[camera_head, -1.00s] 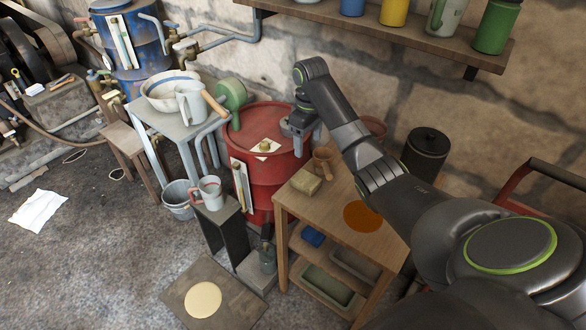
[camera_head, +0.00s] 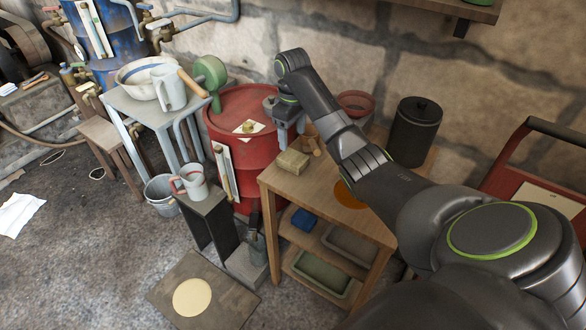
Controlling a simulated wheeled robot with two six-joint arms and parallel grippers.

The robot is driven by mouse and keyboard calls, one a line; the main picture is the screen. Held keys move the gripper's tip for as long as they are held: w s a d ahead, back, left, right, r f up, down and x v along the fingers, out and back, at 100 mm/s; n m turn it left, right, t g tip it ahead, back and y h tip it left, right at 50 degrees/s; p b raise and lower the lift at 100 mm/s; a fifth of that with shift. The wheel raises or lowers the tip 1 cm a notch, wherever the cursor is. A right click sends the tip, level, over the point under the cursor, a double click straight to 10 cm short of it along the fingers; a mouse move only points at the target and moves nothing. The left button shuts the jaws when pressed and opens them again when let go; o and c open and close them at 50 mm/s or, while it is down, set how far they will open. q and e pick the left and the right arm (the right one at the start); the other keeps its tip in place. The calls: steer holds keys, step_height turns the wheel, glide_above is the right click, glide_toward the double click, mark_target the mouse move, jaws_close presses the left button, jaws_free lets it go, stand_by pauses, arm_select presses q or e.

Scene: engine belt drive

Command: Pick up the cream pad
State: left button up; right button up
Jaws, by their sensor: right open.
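The cream pad (camera_head: 291,163) looks like a small tan-cream block lying flat near the left back edge of the wooden table (camera_head: 285,185). My right gripper (camera_head: 286,138) is open and empty. In the picture it is just above and behind the pad, in front of the red drum's right side, and apart from the pad. The exact gap in depth is hard to tell. My left gripper is out of view.
A brown wooden cup-like item (camera_head: 310,138) stands right of the pad. An orange round patch (camera_head: 349,196) lies on the table, partly behind my arm. The red drum (camera_head: 238,140) borders the table. A dark canister (camera_head: 415,132) stands at the back. A cream disc (camera_head: 192,297) lies on a floor plate.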

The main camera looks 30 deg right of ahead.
mark_target(293, 157)
step_height(293, 157, down, 4)
steer(key=shift+r+b, duration=0.2)
steer(key=shift+b, duration=0.35)
steer(key=shift+f, duration=0.25)
step_height(293, 157, down, 4)
steer(key=shift+f, duration=0.5)
steer(key=c, duration=0.7)
steer(key=shift+c, duration=0.2)
steer(key=shift+r, duration=0.15)
